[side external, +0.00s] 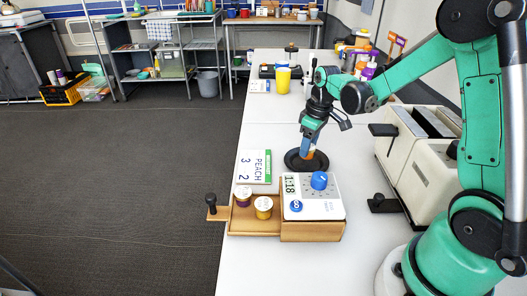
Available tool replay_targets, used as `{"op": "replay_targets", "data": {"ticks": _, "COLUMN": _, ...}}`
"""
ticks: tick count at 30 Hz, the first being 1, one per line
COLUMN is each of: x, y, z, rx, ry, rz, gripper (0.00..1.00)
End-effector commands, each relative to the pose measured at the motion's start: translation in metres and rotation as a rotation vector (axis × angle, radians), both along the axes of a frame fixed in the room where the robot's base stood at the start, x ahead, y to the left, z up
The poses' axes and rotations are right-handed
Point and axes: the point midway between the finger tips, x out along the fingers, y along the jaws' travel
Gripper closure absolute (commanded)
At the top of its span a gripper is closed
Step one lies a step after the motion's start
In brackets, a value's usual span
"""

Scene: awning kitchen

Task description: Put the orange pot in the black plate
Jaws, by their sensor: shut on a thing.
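The black plate (294,161) lies flat on the white table, just behind the white timer box. My gripper (309,150) points down over the right part of the plate. A small orange thing (311,154), which looks like the orange pot, shows at the fingertips. My gripper is shut on it. It appears over the plate, but I cannot tell whether it touches the plate. The fingers hide much of it.
The white timer (331,208) stands on a wooden drawer box (310,232) in front. Its open drawer (262,229) holds two small cups. A green and white card (254,167) lies left. A cream toaster (418,150) stands right. A yellow cup (283,80) stands farther back.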

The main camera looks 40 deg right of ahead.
Motion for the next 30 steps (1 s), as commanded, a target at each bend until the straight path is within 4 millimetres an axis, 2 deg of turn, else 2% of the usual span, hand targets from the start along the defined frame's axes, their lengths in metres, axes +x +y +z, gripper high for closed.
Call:
{"op": "replay_targets", "data": {"ticks": 5, "x": 0.000, "y": 0.000, "z": -0.019, "rx": 0.000, "ry": 0.000, "rz": 0.000, "gripper": 1.00}}
{"op": "replay_targets", "data": {"ticks": 16, "x": 0.000, "y": 0.000, "z": -0.023, "rx": 0.000, "ry": 0.000, "rz": 0.000, "gripper": 1.00}}
{"op": "replay_targets", "data": {"ticks": 17, "x": 0.000, "y": 0.000, "z": -0.023, "rx": 0.000, "ry": 0.000, "rz": 0.000, "gripper": 0.52}}
{"op": "replay_targets", "data": {"ticks": 20, "x": 0.000, "y": 0.000, "z": -0.023, "rx": 0.000, "ry": 0.000, "rz": 0.000, "gripper": 0.23}}
{"op": "replay_targets", "data": {"ticks": 30, "x": 0.000, "y": 0.000, "z": -0.021, "rx": 0.000, "ry": 0.000, "rz": 0.000, "gripper": 0.23}}
